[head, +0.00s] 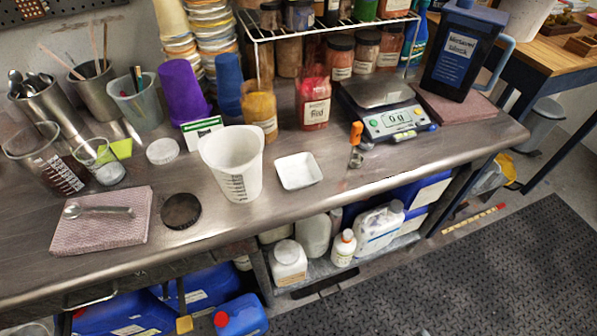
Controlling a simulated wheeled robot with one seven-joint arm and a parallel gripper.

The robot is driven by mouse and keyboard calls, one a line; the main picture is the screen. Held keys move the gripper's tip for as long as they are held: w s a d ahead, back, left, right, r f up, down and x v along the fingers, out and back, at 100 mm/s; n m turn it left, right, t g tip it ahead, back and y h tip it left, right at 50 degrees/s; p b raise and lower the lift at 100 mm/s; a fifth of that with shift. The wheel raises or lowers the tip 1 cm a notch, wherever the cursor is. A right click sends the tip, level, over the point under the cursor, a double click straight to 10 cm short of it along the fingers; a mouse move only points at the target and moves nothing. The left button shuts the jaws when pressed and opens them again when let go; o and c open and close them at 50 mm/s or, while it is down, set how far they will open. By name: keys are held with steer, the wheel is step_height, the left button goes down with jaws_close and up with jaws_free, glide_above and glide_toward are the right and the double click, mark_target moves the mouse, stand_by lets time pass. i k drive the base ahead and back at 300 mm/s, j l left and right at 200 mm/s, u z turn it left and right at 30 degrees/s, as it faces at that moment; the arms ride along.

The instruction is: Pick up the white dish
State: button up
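The white dish (298,171) is a small, shallow, square dish with rounded corners. It lies flat on the steel workbench (340,191) near the middle of the head view and looks empty. It sits just right of a white measuring beaker (233,165), with a narrow gap between them. Its top is uncovered and nothing hides it. My gripper is not in view.
Behind the dish stand a red powder jar (313,100) and a yellow one (259,110). A digital scale (388,110) and an orange-handled tool (356,143) are to the right. A dark round lid (181,211) lies left. Bare steel lies in front of the dish.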

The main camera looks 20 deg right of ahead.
mark_target(300, 170)
steer(key=j+z, duration=0.2)
steer(key=j, duration=0.3)
steer(key=k+j+z, duration=0.2)
steer(key=j, duration=0.3)
steer(key=j+z, duration=0.2)
steer(key=j, duration=0.35)
